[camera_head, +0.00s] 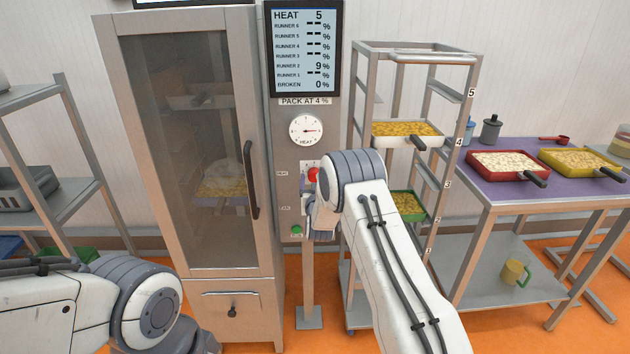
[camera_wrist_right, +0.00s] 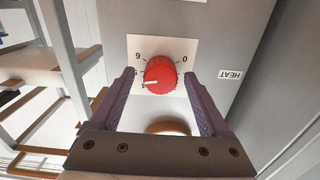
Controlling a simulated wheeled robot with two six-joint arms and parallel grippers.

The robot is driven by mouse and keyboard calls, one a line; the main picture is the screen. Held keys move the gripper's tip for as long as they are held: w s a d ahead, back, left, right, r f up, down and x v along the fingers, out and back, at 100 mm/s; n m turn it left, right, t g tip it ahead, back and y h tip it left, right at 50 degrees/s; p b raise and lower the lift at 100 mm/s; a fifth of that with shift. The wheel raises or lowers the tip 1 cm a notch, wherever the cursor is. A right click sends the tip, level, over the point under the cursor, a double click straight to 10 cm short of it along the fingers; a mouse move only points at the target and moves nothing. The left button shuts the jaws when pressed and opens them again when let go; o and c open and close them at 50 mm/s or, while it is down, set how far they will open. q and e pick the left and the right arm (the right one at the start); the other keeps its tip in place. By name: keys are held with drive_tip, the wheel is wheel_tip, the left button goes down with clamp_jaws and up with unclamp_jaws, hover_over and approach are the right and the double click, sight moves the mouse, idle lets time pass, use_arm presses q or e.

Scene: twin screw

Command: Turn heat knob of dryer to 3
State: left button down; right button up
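The red heat knob (camera_head: 313,174) sits on the dryer's grey control column beside a HEAT label. In the right wrist view the red knob (camera_wrist_right: 160,75) has a white pointer aimed left and slightly down, with dial numbers partly hidden. My right gripper (camera_wrist_right: 159,76) is open, its two purple fingers on either side of the knob with a visible gap to each side. In the head view my right wrist covers the column just below the knob. The display (camera_head: 304,47) reads HEAT 5. My left arm shows at lower left; its gripper is out of view.
The dryer cabinet (camera_head: 125,120) with its glass door stands left of the column. A round gauge (camera_head: 306,130) is above the knob, a green button (camera_head: 296,229) below. A rack (camera_head: 357,95) with trays stands right, then a table (camera_head: 490,203) with pans.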

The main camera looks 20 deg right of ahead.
clamp_jaws()
drive_tip(key=shift+f+n+b, duration=0.15)
drive_tip(key=shift+n+b, duration=1)
drive_tip(key=shift+n, duration=0.25)
drive_tip(key=n+b, duration=0.2)
drive_tip(key=n, duration=0.2)
drive_tip(key=n+b, duration=0.2)
drive_tip(key=n, duration=0.2)
drive_tip(key=shift+n, duration=0.4)
drive_tip(key=shift+n+b, duration=0.45)
drive_tip(key=shift+n, duration=1.55)
drive_tip(key=shift+o, duration=0.9)
unclamp_jaws()
